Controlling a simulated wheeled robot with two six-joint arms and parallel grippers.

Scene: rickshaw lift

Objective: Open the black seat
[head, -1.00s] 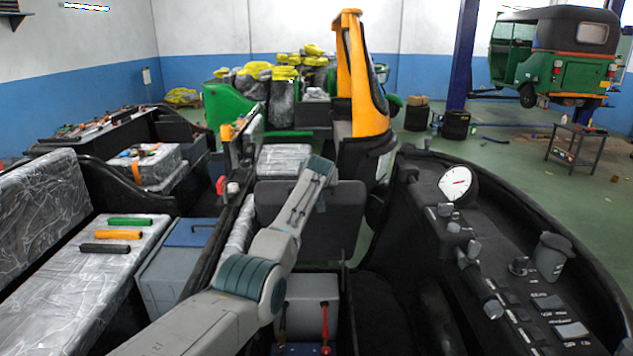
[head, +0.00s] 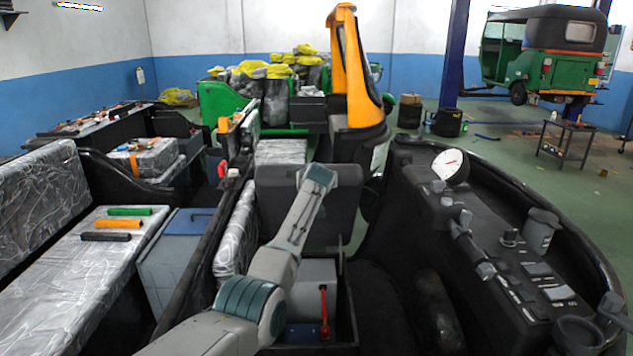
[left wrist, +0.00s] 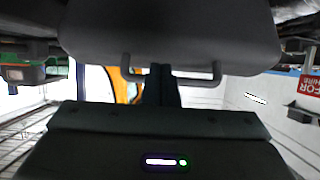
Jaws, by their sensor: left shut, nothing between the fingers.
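The black seat (head: 345,205) stands tipped up in the middle of the head view, its dark panel facing me. Below it is an open compartment holding a grey box (head: 318,272) and a red-handled tool (head: 324,305). My left arm reaches up in front of the seat, and its wrist ends near the panel's top edge. The gripper is hidden there in the head view. In the left wrist view, my left gripper (left wrist: 162,78) is shut and empty, close to the dark seat panel (left wrist: 170,32). I cannot tell whether they touch. My right gripper is not in view.
A black dashboard with a white gauge (head: 450,166) and knobs lies to the right. Plastic-wrapped seats (head: 85,255) and a blue-lidded grey box (head: 185,228) are left. An orange-and-black pillar (head: 355,80) stands behind the seat.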

